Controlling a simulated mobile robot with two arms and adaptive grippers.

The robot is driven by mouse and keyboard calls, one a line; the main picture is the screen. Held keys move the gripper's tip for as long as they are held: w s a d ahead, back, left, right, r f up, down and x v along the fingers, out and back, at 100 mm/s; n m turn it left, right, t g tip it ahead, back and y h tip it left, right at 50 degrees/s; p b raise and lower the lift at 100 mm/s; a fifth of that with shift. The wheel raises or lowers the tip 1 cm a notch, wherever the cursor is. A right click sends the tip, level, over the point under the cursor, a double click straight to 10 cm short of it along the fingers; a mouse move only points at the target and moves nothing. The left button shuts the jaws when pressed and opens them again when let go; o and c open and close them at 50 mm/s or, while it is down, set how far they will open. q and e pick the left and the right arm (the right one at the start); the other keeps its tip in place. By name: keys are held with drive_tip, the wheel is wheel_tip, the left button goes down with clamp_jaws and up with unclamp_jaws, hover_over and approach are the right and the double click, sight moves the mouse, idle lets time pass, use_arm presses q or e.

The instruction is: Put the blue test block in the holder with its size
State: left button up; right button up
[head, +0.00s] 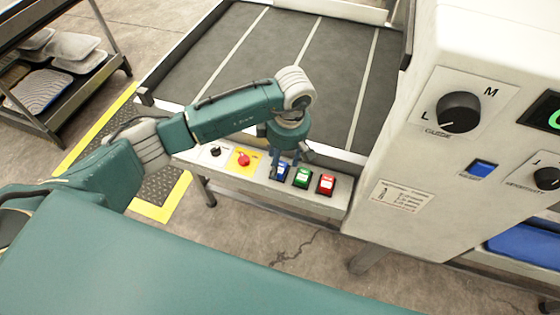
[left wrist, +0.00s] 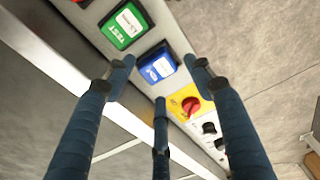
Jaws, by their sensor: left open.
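My left gripper (head: 289,158) is open and empty, pointing down over the control strip at the front of the dark belt. In the left wrist view its fingers (left wrist: 160,78) spread around a blue button (left wrist: 157,66), which also shows in the head view (head: 281,172). I cannot tell whether a fingertip touches it. Beside the blue button are a green button (head: 302,177) marked TEST and a red button (head: 326,184). I cannot make out a blue test block or a holder. My right gripper is not in view.
A white machine (head: 420,150) at the right carries a black dial (head: 460,112) marked L and M and a small blue button (head: 483,168). A red knob on yellow (head: 243,160) sits on the strip. The belt (head: 340,60) is bare.

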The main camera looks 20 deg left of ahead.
sight(284, 170)
use_arm(q)
wheel_tip(284, 170, up, 9)
drive_tip(key=p, duration=0.3)
drive_tip(key=shift+d+p, duration=0.4)
drive_tip(key=shift+d, duration=0.05)
